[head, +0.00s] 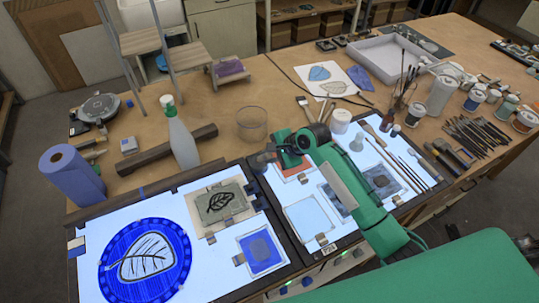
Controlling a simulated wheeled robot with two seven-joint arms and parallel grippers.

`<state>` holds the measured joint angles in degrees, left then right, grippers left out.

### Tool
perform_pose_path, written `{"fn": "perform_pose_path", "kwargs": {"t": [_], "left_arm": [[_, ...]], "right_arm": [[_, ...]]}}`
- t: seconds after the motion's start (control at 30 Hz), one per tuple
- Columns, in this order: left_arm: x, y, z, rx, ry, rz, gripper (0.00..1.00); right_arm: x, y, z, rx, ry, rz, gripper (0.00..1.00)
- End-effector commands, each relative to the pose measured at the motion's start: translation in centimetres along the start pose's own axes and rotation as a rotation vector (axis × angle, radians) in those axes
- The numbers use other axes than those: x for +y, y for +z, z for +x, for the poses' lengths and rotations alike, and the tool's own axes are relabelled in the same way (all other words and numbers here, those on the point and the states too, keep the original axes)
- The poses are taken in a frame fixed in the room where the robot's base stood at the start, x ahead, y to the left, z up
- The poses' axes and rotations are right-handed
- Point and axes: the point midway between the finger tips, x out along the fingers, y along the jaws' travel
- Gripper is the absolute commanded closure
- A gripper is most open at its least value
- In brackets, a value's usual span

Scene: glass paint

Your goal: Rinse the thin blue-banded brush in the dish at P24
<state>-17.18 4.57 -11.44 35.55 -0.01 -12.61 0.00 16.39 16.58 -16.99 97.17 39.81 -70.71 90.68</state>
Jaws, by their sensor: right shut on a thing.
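My right gripper (263,158) reaches in from the lower right and points left, over the back edge of the light panels. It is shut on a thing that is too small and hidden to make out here. I cannot pick out the blue band of the thin brush. A label reading P24 (328,249) is on the front frame of the panels. Just behind it lies a pale square (308,219), flat on the lit panel; I cannot tell if it is a dish. A clear round glass dish (252,128) stands behind the gripper. My left gripper is out of view.
A spray bottle (182,140) and a blue paper roll (72,176) stand at left. A blue round leaf plate (146,259) lies on the left panel. Several brushes (402,168) lie right of my arm. Jars (440,95) crowd the back right.

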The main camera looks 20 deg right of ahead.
Motion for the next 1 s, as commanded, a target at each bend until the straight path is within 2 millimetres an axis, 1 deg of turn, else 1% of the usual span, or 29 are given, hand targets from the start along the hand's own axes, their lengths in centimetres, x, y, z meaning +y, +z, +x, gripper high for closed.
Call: {"fn": "perform_pose_path", "kwargs": {"t": [0.17, 0.63, 0.83, 1.0], "left_arm": [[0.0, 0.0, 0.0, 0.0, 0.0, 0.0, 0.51], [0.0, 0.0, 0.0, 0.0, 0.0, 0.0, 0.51], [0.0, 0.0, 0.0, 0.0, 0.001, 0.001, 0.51], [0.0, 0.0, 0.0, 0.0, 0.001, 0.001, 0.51]], "right_arm": [[0.0, 0.1, -0.3, 0.0, -0.001, -0.001, 1.0], [0.0, 1.4, -3.3, 0.0, -0.002, -0.002, 1.0], [0.0, 1.6, -4.0, 0.0, 0.0, 0.0, 1.0], [-0.6, 1.9, -4.7, 0.0, -0.003, -0.001, 1.0]]}}
